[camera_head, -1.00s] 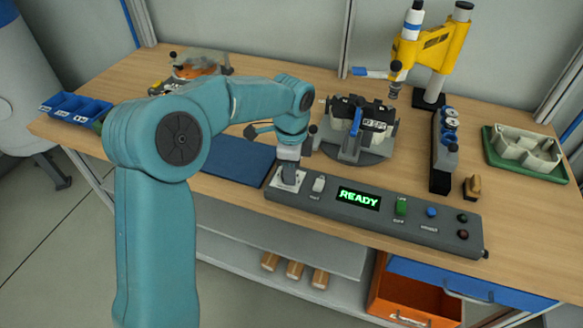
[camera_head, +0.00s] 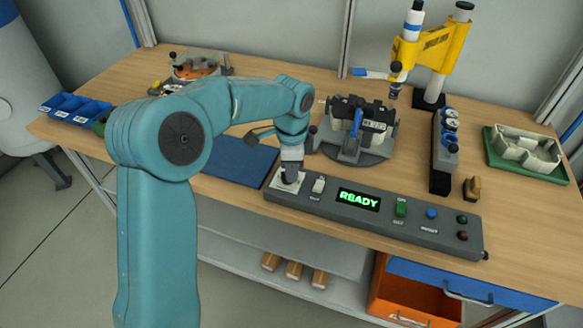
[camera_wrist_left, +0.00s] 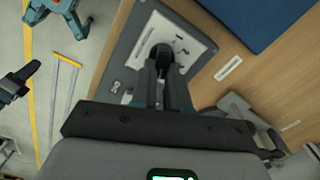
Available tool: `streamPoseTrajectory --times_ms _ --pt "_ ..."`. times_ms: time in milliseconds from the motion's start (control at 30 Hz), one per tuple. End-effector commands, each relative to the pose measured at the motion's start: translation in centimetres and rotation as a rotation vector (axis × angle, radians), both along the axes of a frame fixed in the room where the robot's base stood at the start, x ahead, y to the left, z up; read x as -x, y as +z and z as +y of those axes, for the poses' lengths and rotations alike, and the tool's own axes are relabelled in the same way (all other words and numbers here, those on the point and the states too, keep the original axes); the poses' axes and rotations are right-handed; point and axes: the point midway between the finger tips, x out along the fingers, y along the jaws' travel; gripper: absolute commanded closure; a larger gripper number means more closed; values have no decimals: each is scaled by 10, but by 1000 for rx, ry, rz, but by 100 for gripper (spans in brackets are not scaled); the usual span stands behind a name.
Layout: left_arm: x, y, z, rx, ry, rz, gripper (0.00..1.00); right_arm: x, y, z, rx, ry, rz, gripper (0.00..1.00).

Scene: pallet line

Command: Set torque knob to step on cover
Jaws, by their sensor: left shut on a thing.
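The torque knob is a black knob (camera_wrist_left: 162,55) on a white dial plate (camera_wrist_left: 190,48) at the left end of the grey control panel (camera_head: 420,222). My left gripper (camera_head: 289,178) points down over the dial plate, and its fingers (camera_wrist_left: 161,72) are shut on the knob. The gripper hides most of the knob in the head view. The marks on the plate are too small to read. The panel's display (camera_head: 359,199) reads READY in green.
A blue mat (camera_head: 238,160) lies left of the panel. A round grey fixture (camera_head: 356,135) with a dark part stands behind it. A yellow press (camera_head: 425,50), a black block with gauges (camera_head: 442,155) and a green tray (camera_head: 525,155) stand to the right.

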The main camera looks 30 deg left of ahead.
Motion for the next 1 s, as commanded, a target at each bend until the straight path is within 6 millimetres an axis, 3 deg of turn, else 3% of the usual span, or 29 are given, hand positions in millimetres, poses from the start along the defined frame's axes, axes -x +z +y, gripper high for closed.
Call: streamPoseTrajectory --times_ms 1000 --pt "-7 5 10 1 936 -14 100 0 3 0 0 0 0 57"
